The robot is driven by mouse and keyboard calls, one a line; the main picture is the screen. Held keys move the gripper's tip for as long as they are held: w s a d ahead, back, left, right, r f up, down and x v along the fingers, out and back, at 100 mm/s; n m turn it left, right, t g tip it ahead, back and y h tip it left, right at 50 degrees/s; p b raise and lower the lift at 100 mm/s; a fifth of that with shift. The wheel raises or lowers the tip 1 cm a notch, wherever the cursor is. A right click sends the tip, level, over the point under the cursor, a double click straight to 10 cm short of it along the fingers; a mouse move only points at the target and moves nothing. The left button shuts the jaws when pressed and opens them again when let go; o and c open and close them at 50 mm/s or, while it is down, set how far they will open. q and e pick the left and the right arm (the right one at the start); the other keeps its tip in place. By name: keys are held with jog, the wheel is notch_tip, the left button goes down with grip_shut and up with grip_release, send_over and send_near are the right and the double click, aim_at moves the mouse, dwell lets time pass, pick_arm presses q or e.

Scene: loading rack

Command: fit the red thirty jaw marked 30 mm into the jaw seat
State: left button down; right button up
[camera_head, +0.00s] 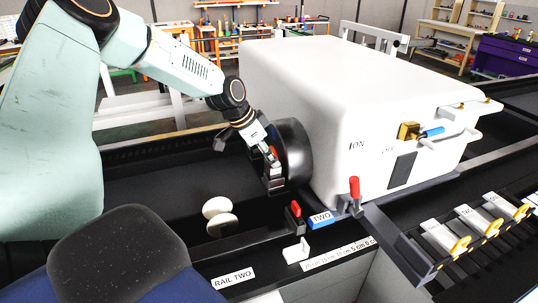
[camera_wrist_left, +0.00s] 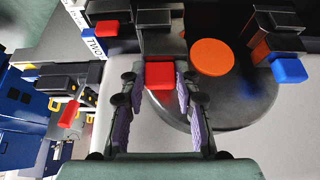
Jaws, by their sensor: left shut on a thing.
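My left gripper (camera_head: 267,160) is at the face of a black round chuck (camera_head: 296,150) on the white machine. In the left wrist view, its two fingers (camera_wrist_left: 160,92) are shut on the red jaw (camera_wrist_left: 160,75), with one finger on each side. A dark block (camera_wrist_left: 156,45) lies just beyond the red part; I cannot tell whether the jaw is inside the seat. The 30 mm mark cannot be read. The chuck face (camera_wrist_left: 225,100) has an orange round centre (camera_wrist_left: 211,57) and a blue-ended jaw (camera_wrist_left: 288,70). My right gripper is not in view.
The white machine housing (camera_head: 330,75) stands behind the chuck. A red-topped stop (camera_head: 295,215), a blue plate marked TWO (camera_head: 321,218) and a red lever (camera_head: 354,188) are in front. White discs (camera_head: 219,215) stand near the rail. A rack holds several white pieces (camera_head: 440,236) at right.

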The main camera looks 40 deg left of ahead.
pick_arm(q)
jog(key=shift+f, duration=0.2)
dwell(0.3)
jog(key=c, duration=0.9)
grip_release()
jog(key=v, duration=0.7)
jog(key=shift+r, duration=0.15)
jog(key=shift+s, duration=0.15)
